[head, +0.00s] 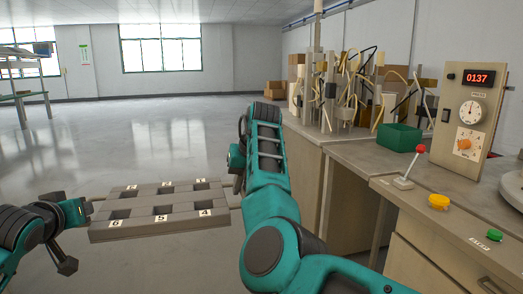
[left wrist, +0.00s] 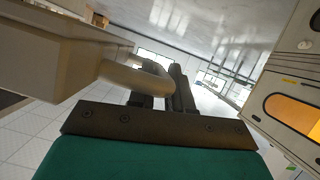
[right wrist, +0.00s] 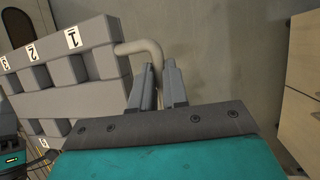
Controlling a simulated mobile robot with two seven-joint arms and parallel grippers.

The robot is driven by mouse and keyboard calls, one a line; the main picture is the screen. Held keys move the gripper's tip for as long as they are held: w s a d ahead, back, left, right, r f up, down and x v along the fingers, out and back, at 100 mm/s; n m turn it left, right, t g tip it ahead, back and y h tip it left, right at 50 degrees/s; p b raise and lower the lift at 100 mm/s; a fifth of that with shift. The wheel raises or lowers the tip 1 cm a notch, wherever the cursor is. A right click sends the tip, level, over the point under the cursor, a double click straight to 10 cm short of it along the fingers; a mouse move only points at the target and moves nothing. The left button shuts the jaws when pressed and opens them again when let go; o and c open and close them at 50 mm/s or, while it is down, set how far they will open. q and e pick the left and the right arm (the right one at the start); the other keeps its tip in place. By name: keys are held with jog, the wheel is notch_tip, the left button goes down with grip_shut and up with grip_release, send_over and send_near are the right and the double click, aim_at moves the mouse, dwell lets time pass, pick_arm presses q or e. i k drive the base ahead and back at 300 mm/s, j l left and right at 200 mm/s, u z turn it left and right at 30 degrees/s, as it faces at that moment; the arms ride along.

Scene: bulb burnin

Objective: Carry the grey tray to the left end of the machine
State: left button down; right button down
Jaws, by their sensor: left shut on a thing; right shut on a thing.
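The grey tray (head: 150,226) is held level in front of me in the head view, with square pockets and white number labels such as 6, 5 and 4. Its pockets look empty. My left gripper (head: 86,208) is at the tray's left end; in the left wrist view its fingers (left wrist: 165,90) are shut on a curved handle (left wrist: 132,76). My right gripper (right wrist: 158,85) is shut on the handle (right wrist: 140,47) at the other end, beside label 1 (right wrist: 73,37). The machine's control panel (head: 470,115) reads 0137.
A long bench (head: 345,160) runs along the right, with a green bin (head: 399,137), a red-knobbed lever (head: 404,180), a yellow button (head: 438,202) and a green button (head: 494,235). Cardboard boxes (head: 275,90) stand farther back. A shelf table (head: 22,85) is far left. The floor between is clear.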

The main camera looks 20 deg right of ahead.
aim_at(371, 157)
jog(key=i, duration=2.25)
jog(key=i+z, duration=0.15)
jog(key=i, duration=0.55)
jog(key=z, duration=2.4)
jog(key=i+j+z, duration=0.1)
jog(key=i+z, duration=0.15)
jog(key=z, duration=0.25)
